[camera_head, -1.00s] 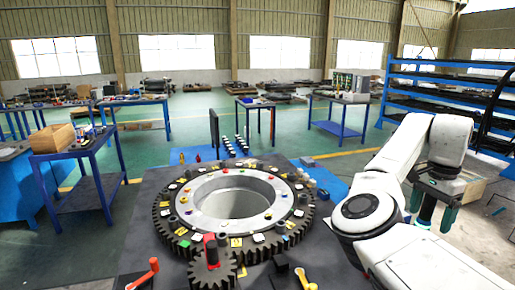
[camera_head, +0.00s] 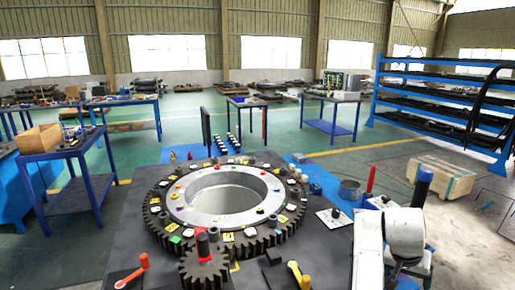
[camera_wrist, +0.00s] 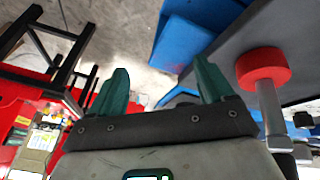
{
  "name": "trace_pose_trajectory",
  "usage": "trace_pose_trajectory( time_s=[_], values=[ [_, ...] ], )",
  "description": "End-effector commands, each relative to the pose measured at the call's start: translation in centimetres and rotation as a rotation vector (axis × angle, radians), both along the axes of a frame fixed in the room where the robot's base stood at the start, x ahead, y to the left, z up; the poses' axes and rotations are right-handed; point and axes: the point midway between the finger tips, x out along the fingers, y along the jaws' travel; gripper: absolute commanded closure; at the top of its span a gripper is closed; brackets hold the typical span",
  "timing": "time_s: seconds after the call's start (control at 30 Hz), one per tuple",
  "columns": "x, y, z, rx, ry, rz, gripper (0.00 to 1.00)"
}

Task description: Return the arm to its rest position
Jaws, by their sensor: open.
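My white arm (camera_head: 368,245) is folded low at the bottom right of the head view, beside the dark work table (camera_head: 95,235). My gripper (camera_wrist: 160,75) shows in the wrist view with two teal fingers spread apart. It is open, and no object is visibly held between the fingers. In the head view the gripper cannot be made out clearly at the lower right edge. In the wrist view, a red-knobbed handle (camera_wrist: 263,67) is close to the right of the right finger; I cannot tell whether they touch.
A large toothed ring (camera_head: 270,235) lies on the table, with a small gear (camera_head: 205,268) at its front. A red crank (camera_head: 134,273) and a yellow handle (camera_head: 298,273) are near the front edge. A wooden crate (camera_head: 440,178) stands on the floor at right.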

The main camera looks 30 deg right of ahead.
Motion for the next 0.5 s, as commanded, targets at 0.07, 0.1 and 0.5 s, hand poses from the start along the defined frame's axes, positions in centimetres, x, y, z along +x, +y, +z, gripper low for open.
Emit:
trace_pose_trajectory(
  time_s=[0.07, 0.1, 0.5],
  values=[
    [-0.4, 1.8, -2.1, -0.015, 0.026, 0.097, 0.19],
    [-0.4, 2.7, -2.9, -0.019, 0.035, 0.148, 0.19],
    [-3.9, 16.7, -12.8, 0.076, 0.119, 0.742, 0.19]
  ],
)
